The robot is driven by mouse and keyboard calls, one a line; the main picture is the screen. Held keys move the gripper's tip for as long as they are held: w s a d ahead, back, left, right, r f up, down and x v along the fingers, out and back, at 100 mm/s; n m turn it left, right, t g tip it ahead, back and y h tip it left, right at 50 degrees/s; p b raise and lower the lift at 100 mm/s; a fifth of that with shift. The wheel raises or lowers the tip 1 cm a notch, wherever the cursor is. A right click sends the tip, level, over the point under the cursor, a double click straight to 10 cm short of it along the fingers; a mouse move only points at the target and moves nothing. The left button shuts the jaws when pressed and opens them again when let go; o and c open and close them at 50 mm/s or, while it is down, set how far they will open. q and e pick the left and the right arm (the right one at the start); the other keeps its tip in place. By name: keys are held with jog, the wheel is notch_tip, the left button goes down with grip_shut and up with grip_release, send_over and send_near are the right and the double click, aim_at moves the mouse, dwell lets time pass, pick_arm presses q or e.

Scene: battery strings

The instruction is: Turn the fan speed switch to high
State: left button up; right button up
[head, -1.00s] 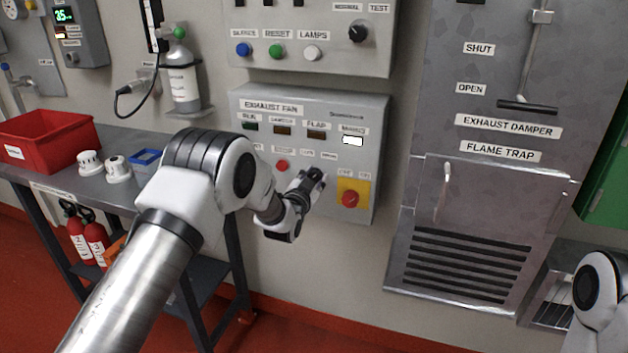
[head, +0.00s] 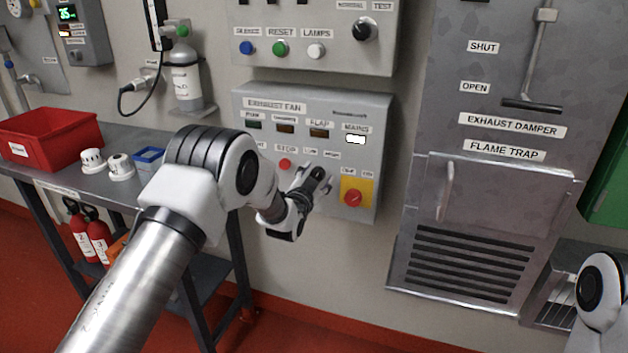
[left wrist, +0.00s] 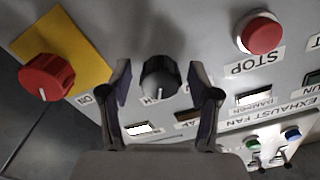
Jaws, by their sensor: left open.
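The exhaust fan panel (head: 245,150) is a grey box on the wall. My left gripper (head: 313,181) is at its lower middle, left of the red switch. In the left wrist view the gripper (left wrist: 160,74) is open, with one finger on each side of a black round knob (left wrist: 160,79). A white pointer mark shows on the knob, close to a label partly hidden by the gripper. I cannot tell whether the fingers touch the knob. In the head view the gripper covers most of this spot. My right gripper is out of view; only part of that arm shows.
A red rotary switch (head: 352,198) on a yellow plate is close right of the gripper. A red stop button (head: 285,164) is to its left. The alarm panel (head: 310,67) is above, and a damper door (head: 470,190) is at right. A workbench (head: 95,192) stands at left.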

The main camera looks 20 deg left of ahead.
pick_arm(q)
jog(key=s, duration=1.1)
jog(key=shift+s+a, duration=0.2)
jog(key=shift+s, duration=0.2)
jog(key=s+a+f+n+g+p, duration=0.15)
jog(key=s+f+g+p, duration=0.65)
jog(key=s+f, duration=1.2)
jog(key=s+f+n+g, duration=0.2)
jog(key=s+g, duration=0.3)
jog(key=s, duration=0.7)
jog(key=s+f+n+g, duration=0.2)
jog(key=s+g, duration=0.3)
jog(key=s, duration=0.7)
jog(key=shift+d+f+n, duration=0.15)
jog(key=shift+d+n, duration=0.05)
jog(key=shift+n, duration=0.25)
jog(key=shift+y, duration=0.3)
